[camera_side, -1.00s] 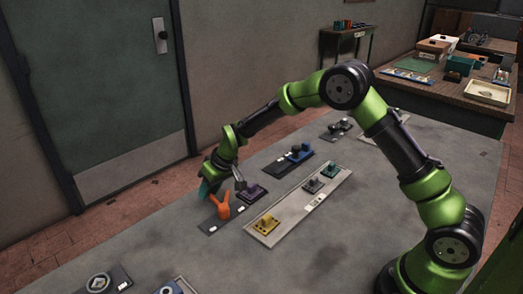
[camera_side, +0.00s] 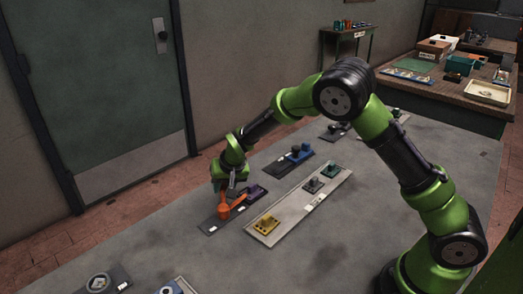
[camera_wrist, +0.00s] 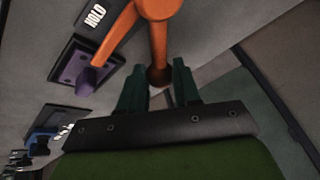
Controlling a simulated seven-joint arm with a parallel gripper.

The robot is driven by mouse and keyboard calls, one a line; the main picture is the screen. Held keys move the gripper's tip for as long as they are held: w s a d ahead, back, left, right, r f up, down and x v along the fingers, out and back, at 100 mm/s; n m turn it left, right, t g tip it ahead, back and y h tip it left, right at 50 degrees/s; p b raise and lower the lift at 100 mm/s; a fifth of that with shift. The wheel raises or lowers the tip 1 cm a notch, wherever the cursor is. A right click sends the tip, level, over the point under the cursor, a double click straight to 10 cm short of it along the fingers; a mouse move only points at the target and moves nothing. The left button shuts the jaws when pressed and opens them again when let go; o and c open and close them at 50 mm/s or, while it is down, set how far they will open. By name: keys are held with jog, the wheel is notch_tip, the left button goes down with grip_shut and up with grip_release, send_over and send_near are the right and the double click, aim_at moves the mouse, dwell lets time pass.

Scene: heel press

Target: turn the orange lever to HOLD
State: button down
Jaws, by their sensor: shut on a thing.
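The orange lever (camera_side: 224,210) stands on a dark base plate (camera_side: 209,228) on the grey table. One orange arm of it points toward the purple block (camera_side: 255,193) at the plate's far end. My gripper (camera_side: 223,187) is at the lever's upper part. In the wrist view, the two dark green fingers of my gripper (camera_wrist: 158,86) are on either side of the end of an orange bar of the lever (camera_wrist: 159,45), shut on it. A white HOLD label (camera_wrist: 94,16) lies near the purple block (camera_wrist: 84,68). The contact itself is small in the side view.
A pale panel (camera_side: 290,214) with a yellow part (camera_side: 267,224) and other fittings lies to the right. A blue fitting (camera_side: 299,153) stands farther back. More plates lie at the front left. The table front is mostly clear.

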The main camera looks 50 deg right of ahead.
jog(key=shift+s, duration=0.1)
dwell(0.3)
jog(key=c, duration=0.8)
grip_release()
jog(key=shift+r, duration=0.1)
jog(key=v, duration=1.6)
jog(key=shift+r, duration=0.3)
jog(key=shift+s, duration=0.1)
jog(key=s+d+r+n+t+y, duration=0.1)
jog(key=s+r, duration=0.2)
jog(key=s, duration=0.8)
jog(key=s+d+r+n+t+y, duration=0.1)
jog(key=s+d+r, duration=0.1)
jog(key=s, duration=1)
jog(key=shift+r, duration=0.75)
